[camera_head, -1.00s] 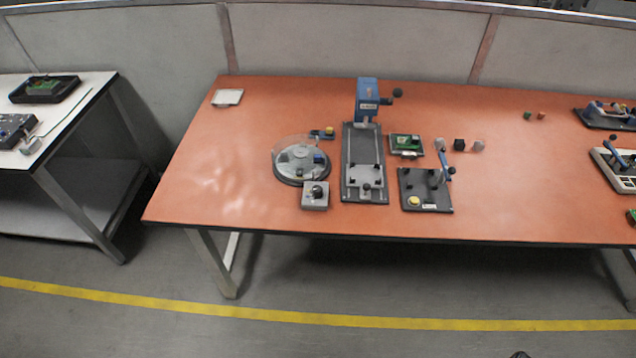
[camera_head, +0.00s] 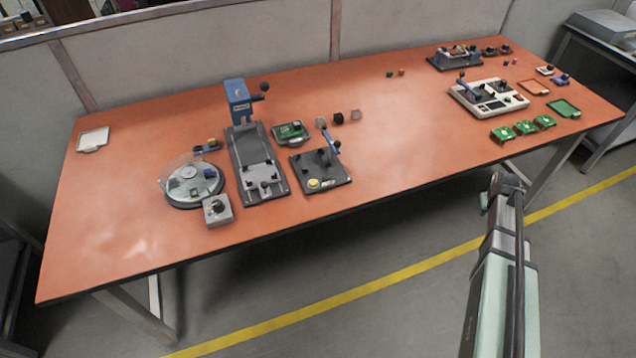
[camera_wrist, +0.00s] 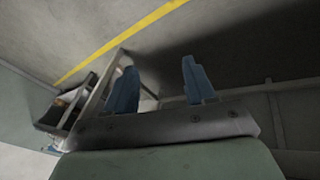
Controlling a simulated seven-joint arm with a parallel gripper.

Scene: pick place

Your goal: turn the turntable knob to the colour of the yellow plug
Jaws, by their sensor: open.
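The turntable (camera_head: 180,196) is a round grey disc with a clear cover, at the left part of the orange table in the head view. A small grey box with a dark knob (camera_head: 217,206) stands at its front right edge. A small blue piece with a yellow part (camera_head: 211,143) lies just behind the turntable; I cannot tell for sure that this is the yellow plug. The colour the knob points to is too small to read. My gripper shows in the wrist view (camera_wrist: 161,82) with two blue fingers apart and nothing between them. It is off the table's front, far right of the turntable.
A blue press (camera_head: 238,100) stands right of the turntable, with a dark plate with a lever and yellow button (camera_head: 314,183) beyond it. A white device (camera_head: 487,98) and several green boards (camera_head: 524,127) are at the right. The table's front left is clear.

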